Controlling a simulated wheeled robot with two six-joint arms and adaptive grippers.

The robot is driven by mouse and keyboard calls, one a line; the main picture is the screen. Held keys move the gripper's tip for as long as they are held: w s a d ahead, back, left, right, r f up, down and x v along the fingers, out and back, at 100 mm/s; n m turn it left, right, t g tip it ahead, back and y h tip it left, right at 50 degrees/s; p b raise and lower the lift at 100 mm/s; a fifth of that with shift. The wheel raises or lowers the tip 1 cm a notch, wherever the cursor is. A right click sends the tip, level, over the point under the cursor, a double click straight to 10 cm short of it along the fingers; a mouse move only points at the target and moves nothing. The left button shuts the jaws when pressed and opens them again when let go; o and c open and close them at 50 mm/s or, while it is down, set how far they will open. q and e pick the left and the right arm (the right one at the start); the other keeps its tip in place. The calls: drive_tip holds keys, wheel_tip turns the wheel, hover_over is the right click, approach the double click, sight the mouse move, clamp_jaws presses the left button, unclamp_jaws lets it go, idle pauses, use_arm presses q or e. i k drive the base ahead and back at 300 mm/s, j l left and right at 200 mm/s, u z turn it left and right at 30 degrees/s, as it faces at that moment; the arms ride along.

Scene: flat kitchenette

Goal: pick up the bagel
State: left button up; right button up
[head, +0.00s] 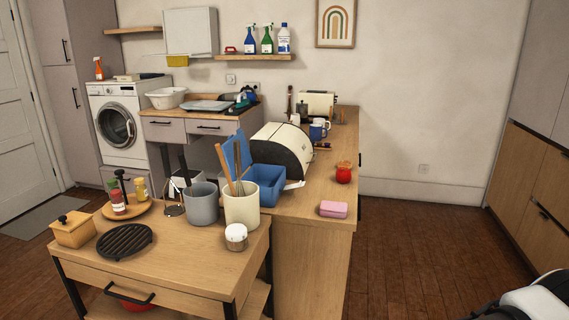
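I cannot make out a bagel for certain in the head view. A cream bread box (279,146) with a dark end stands on the long wooden counter (305,215). Its inside is hidden from here. Neither of my grippers can be made out in this view.
A small red item (343,175) and a pink block (333,209) sit on the counter, right of a blue bin (267,194). The nearer wooden table (185,258) holds a grey pot (202,205), a cream utensil crock (242,208) and a black trivet (125,241). Open floor (425,255) lies right.

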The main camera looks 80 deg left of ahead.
sight(346, 164)
drive_tip(key=u, duration=2.35)
drive_tip(key=i+l+z, duration=0.7)
drive_tip(key=i+z, duration=0.35)
drive_tip(key=i, duration=0.15)
drive_tip(key=i+l+u, duration=0.1)
drive_tip(key=i, duration=0.4)
drive_tip(key=i+l+u, duration=0.15)
drive_tip(key=i+l, duration=0.15)
drive_tip(key=i, duration=0.15)
drive_tip(key=i+l+u, duration=0.1)
drive_tip(key=i+l, duration=0.15)
drive_tip(key=i, duration=0.2)
